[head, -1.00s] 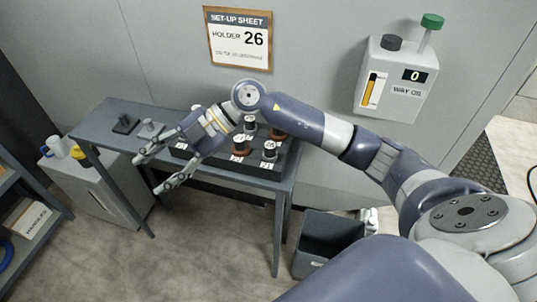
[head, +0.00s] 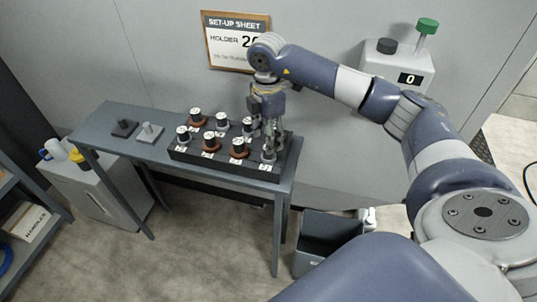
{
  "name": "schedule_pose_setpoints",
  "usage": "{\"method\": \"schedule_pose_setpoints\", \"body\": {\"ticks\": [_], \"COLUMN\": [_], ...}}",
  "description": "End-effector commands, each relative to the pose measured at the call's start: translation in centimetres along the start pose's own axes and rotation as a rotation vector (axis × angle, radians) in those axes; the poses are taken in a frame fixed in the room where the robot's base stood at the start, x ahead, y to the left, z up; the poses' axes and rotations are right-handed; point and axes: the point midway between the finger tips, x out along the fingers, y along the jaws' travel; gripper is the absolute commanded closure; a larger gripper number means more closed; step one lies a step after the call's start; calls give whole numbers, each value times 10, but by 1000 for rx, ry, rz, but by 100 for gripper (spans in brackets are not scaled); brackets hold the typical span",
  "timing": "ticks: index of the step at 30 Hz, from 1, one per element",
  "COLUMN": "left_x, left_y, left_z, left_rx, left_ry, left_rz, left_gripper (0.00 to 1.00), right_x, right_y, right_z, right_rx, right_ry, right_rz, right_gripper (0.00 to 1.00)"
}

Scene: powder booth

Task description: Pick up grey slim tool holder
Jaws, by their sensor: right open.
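A black rack (head: 222,170) on the table holds several upright tool holders, some with grey bodies and some with orange-brown flanges. A grey holder (head: 268,153) stands at the rack's front right corner; other grey ones are at the front left (head: 183,133), back middle (head: 221,121) and back right (head: 247,126). I cannot tell for certain which is the slim one. My right gripper (head: 269,137) points down over the rack's right end, open, its fingers close to the front right holder and partly hiding the area behind it. My left gripper is not in view.
A dark block (head: 124,127) and a light grey block (head: 150,131) lie on the table's left part. A set-up sheet (head: 225,41) reading holder 2-something, partly covered by my arm, hangs on the wall. A dark bin (head: 325,240) stands right of the table.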

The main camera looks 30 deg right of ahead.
Motion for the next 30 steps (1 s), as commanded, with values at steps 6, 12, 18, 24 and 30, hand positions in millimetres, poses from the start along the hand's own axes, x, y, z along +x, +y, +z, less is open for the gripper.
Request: {"method": "schedule_pose_setpoints", "body": {"ticks": [6, 12, 18, 24, 30], "left_x": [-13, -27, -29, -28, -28], "left_y": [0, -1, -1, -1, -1], "left_z": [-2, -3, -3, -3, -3], "left_rx": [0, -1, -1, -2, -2], "left_ry": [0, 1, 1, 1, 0], "left_rz": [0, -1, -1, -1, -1], "left_gripper": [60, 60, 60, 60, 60], "right_x": [15, 44, 57, 57, 57], "right_y": [0, 1, 2, 2, 2], "right_z": [2, 4, 4, 4, 4], "right_rx": [-1, -2, -3, -3, -3], "right_ry": [0, 1, 1, 1, 1], "right_rz": [-4, -3, 0, 1, 1], "right_gripper": [49, 49, 49, 58, 100]}}
